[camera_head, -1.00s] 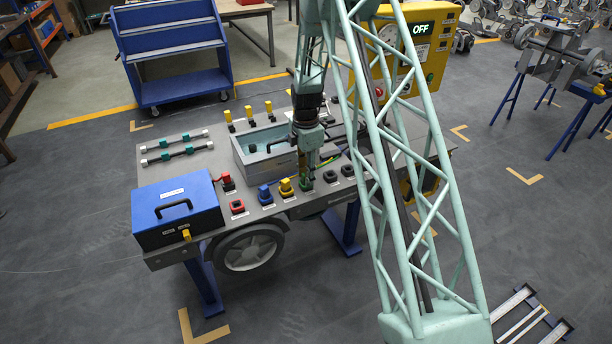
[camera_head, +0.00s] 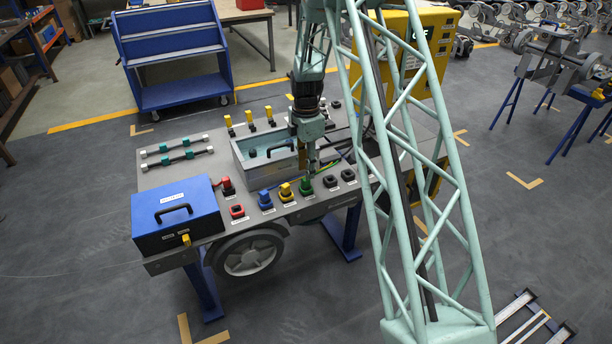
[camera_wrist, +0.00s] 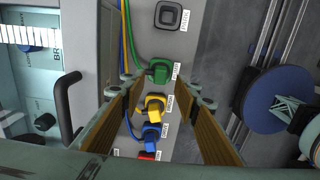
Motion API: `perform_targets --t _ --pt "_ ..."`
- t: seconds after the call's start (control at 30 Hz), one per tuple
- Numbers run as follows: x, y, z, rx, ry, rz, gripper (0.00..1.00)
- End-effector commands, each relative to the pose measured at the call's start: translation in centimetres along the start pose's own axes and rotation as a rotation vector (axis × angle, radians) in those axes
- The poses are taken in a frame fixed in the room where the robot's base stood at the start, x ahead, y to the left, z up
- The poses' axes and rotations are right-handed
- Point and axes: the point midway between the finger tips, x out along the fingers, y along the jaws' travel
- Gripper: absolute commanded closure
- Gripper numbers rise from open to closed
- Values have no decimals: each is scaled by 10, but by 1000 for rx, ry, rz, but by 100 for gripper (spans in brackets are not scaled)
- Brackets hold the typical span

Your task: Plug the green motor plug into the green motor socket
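The green motor plug (camera_head: 305,186) sits in the green motor socket at the front edge of the chassis plate. It also shows in the wrist view (camera_wrist: 159,72), just beyond my fingertips, with the green socket body mostly hidden under it. My gripper (camera_head: 311,170) is above and slightly behind the plug, pointing down. In the wrist view my gripper (camera_wrist: 160,84) has its two fingers wide apart with nothing held between them. A gap shows between each finger and the green plug.
Yellow (camera_wrist: 154,105) and blue (camera_wrist: 151,132) plugs sit in line beside the green one. An empty dark socket (camera_wrist: 168,15) is on its other side. A grey bin with a dark handle (camera_wrist: 68,95) and a blue box (camera_head: 176,215) stand on the chassis.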

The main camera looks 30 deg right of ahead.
Motion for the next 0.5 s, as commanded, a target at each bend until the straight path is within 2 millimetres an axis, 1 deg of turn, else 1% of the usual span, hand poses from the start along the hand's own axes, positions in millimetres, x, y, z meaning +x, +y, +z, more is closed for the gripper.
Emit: perform_targets --t 0.03,0.2,0.4,0.5 --pt "-8 0 0 0 0 2 71" --pt "-30 1 0 0 0 2 71" --pt "-50 0 0 0 0 1 71" --pt "-56 0 0 0 0 1 71"
